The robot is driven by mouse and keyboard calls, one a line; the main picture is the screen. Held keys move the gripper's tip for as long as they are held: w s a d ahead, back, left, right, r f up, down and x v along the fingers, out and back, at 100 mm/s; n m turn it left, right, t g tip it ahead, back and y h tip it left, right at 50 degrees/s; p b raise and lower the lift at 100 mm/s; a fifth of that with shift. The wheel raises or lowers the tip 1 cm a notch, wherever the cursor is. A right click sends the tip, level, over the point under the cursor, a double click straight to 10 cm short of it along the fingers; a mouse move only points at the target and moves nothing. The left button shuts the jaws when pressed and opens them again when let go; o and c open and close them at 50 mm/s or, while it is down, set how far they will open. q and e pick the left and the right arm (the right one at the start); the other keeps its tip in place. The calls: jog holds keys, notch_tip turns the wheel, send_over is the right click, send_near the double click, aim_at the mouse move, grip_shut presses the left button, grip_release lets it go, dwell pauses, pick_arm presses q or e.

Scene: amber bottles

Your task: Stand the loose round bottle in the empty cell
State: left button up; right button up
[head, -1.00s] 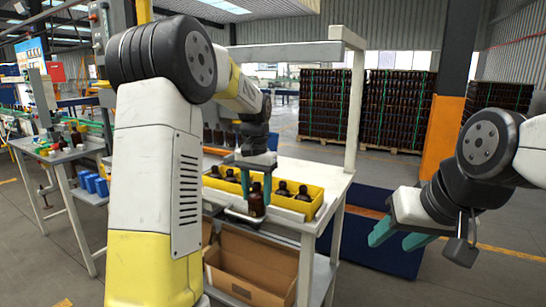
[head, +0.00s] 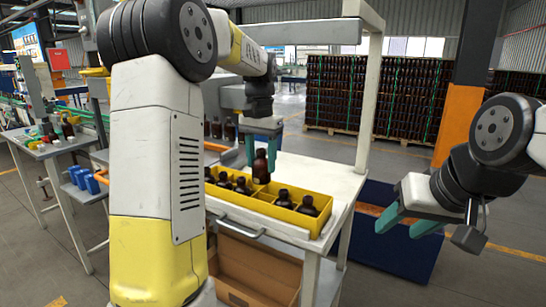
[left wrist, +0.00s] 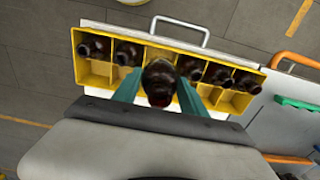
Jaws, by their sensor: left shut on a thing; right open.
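My left gripper (head: 262,148) is shut on a dark amber round bottle (head: 261,168), held upright above the yellow crate (head: 268,209). The bottle (left wrist: 159,84) also shows between the green fingers in the left wrist view, in front of the crate (left wrist: 172,42). Several similar bottles stand in the crate's cells, two of them at its right end (head: 283,198) in the head view. A gap between the standing bottles lies near the held bottle; its floor is mostly hidden. My right gripper (head: 408,223) is open and empty, off to the right.
The crate stands on a white bench (head: 335,190) with a front handle and an upright post (head: 364,95). An open cardboard box (head: 250,275) is below. A dark blue bin (head: 385,250) stands to the right. More bottles (head: 217,129) stand behind.

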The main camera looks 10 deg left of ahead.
pick_arm(q)
jog(key=shift+f, duration=3.8)
jog(key=shift+f, duration=0.35)
jog(key=shift+f, duration=0.55)
jog(key=o, duration=1.5)
jog(key=shift+r, duration=3.9)
jog(key=shift+s, duration=0.1)
